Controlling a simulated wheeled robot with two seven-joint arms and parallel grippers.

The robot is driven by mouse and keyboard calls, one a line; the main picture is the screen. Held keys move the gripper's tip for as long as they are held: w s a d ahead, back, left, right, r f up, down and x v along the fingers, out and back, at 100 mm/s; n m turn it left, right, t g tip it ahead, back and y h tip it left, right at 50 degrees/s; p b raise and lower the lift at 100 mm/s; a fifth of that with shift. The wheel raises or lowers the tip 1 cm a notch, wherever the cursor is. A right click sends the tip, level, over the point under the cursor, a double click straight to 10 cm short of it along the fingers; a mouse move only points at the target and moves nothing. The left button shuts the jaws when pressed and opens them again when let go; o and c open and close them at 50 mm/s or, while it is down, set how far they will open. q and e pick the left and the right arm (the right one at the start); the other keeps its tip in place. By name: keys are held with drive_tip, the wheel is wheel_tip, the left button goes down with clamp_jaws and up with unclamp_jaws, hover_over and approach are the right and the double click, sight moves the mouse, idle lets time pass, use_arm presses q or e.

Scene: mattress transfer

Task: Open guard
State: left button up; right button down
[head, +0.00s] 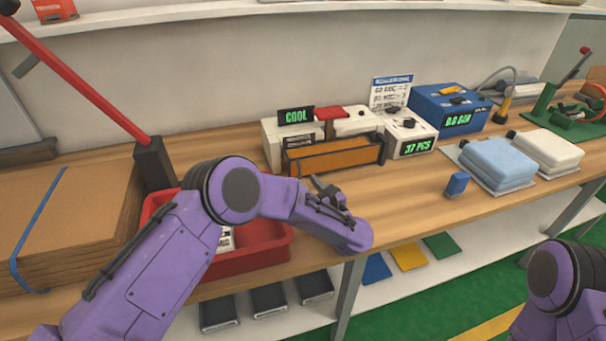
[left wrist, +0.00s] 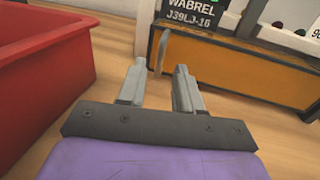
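The guard (head: 335,157) is an orange panel in a dark frame, in front of a white machine (head: 278,140) with a green "COOL" display. In the left wrist view the guard (left wrist: 240,70) fills the upper right. A thin grey upright bar (left wrist: 161,52), perhaps its handle, stands at its left end. My left gripper (head: 326,188) is just in front of the guard, low over the table. In the left wrist view my left gripper (left wrist: 158,78) has its fingers apart with nothing between them; the bar is beyond the tips. My right gripper is out of frame; only that arm shows.
A red bin (head: 265,258) lies close to the left of my left gripper, partly behind my arm. A white counter box (head: 410,140), a blue box (head: 455,110) and folded light-blue cloths (head: 497,160) stand to the right.

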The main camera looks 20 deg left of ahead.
use_arm(q)
drive_tip(key=x, duration=0.4)
drive_tip(key=shift+w+a, duration=0.1)
drive_tip(key=shift+w, duration=0.05)
clamp_jaws()
idle(1.2)
